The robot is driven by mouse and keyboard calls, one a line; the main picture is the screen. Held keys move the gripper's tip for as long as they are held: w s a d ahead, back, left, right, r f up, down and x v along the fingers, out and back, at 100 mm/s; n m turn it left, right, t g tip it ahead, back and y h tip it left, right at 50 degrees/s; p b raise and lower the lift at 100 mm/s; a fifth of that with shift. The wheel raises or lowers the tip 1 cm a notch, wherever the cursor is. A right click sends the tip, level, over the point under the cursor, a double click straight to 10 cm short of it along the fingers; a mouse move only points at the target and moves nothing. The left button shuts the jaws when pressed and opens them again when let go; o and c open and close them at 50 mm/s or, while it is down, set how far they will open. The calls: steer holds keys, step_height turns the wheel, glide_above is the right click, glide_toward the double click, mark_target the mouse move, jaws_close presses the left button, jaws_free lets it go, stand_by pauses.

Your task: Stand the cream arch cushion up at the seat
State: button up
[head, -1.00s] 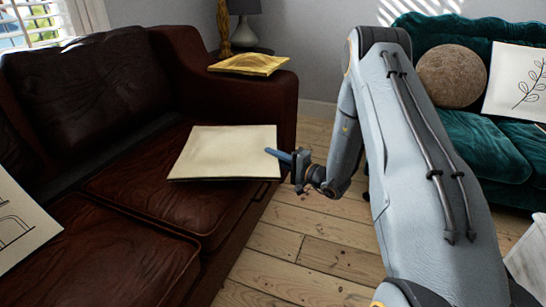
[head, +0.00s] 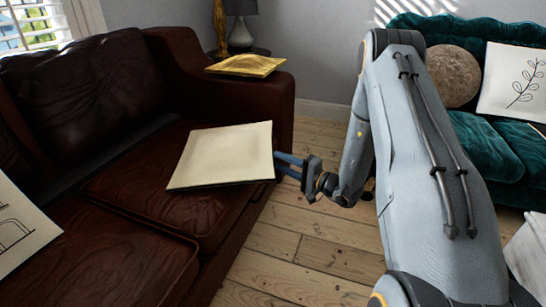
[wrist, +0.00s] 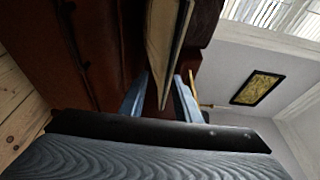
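A plain cream cushion (head: 225,152) lies nearly flat on the brown leather sofa's far seat, its near right corner by the seat's front edge. No drawing shows on its upper face. A cream cushion with black arch lines (head: 22,232) is cut off at the left edge of the head view. My gripper (head: 278,163) is at the plain cushion's right edge, fingers apart. In the wrist view, my gripper (wrist: 161,78) has a finger on either side of the cushion's edge (wrist: 163,40), with visible gaps. Whether either finger touches it is hard to tell.
A teal sofa (head: 490,150) stands at right. Bare floorboards (head: 290,255) lie between the sofas.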

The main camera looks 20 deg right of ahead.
steer(key=p+v, duration=0.1)
steer(key=v, duration=0.5)
steer(key=shift+s, duration=0.15)
steer(key=shift+d, duration=0.2)
